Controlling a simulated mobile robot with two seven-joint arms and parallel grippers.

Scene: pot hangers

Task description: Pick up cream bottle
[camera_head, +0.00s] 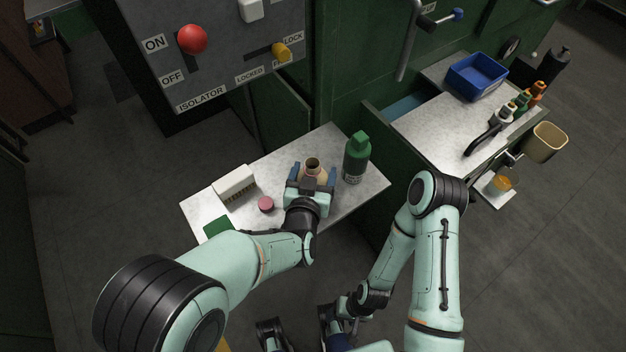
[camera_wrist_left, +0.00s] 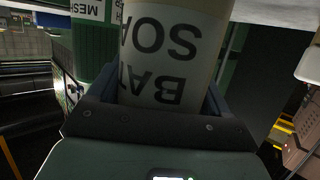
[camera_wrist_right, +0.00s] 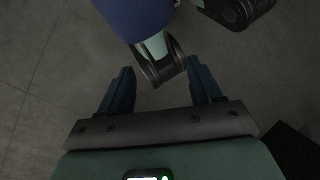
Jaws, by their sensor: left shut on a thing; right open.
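The cream bottle (camera_head: 312,167) stands upright at the right-centre part of the small grey table, with a dark open mouth on top. My left gripper (camera_head: 312,178) is shut around its body from the front. In the left wrist view the cream bottle (camera_wrist_left: 172,45) fills the space between the fingers. My right gripper (camera_wrist_right: 160,92) is open and empty above the floor in the right wrist view.
A green bottle (camera_head: 356,158) stands close right of the cream bottle. A pink round cap (camera_head: 266,204) and a white brush (camera_head: 234,184) lie to the left. An isolator panel (camera_head: 217,60) hangs behind. A side counter holds a blue tray (camera_head: 477,77) and several small bottles.

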